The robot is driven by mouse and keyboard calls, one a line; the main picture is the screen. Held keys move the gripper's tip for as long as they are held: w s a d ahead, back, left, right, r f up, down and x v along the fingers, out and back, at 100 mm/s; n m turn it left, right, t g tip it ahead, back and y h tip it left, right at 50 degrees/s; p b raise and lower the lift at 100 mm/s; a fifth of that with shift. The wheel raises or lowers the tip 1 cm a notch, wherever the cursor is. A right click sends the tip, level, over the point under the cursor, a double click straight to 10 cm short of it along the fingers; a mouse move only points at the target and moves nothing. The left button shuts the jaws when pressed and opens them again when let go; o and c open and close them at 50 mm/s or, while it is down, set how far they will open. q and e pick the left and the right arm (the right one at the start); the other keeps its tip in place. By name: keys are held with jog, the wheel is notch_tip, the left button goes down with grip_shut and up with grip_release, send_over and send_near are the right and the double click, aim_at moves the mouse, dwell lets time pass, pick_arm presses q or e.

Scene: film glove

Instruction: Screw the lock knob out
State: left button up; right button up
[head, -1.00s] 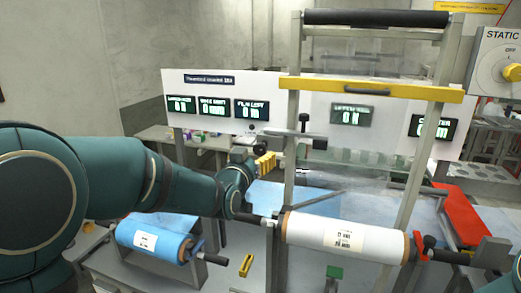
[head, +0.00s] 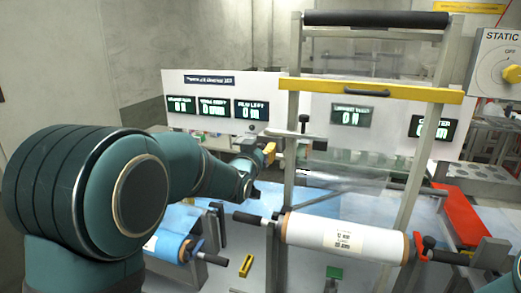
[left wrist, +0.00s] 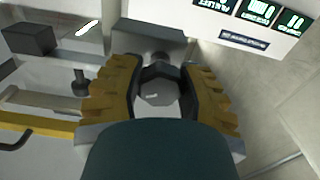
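A grey, many-sided knob (left wrist: 158,92), which I take for the lock knob, faces the left wrist camera below a grey bracket. My left gripper (left wrist: 160,88) has its yellow fingers on both sides of it, with dark pads close to its edges. I cannot tell whether the pads press on it. In the head view my left gripper (head: 268,152) is at the left end of a grey crossbar, left of the frame's upright; the knob is hidden there. My right gripper is out of view; only a bit of teal arm shows at the lower right edge.
A white film roll (head: 345,238) lies across the frame's front. A blue roll (head: 172,245) is at lower left, partly behind my arm. A black-topped knob (head: 304,120) stands on the crossbar near the upright. A yellow bar (head: 370,90) spans above. A display panel (head: 220,95) stands behind.

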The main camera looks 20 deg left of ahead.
pick_arm(q)
jog(key=shift+c, duration=0.6)
jog(key=shift+n+b, duration=0.3)
jog(key=shift+b, duration=0.15)
grip_shut()
jog(key=n+b, duration=0.8)
jog(key=b, duration=0.1)
jog(key=shift+a+f+b, duration=0.1)
jog(key=shift+f+b, duration=0.05)
jog(key=shift+b, duration=0.2)
jog(key=shift+n+b, duration=1.3)
jog(key=shift+n, duration=0.5)
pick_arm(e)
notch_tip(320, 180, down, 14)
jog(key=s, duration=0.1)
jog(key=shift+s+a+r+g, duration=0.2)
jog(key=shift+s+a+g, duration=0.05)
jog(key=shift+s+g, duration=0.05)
pick_arm(q)
jog(key=shift+r, duration=0.2)
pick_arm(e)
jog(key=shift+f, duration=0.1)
pick_arm(q)
jog(key=o, duration=1.2)
grip_release()
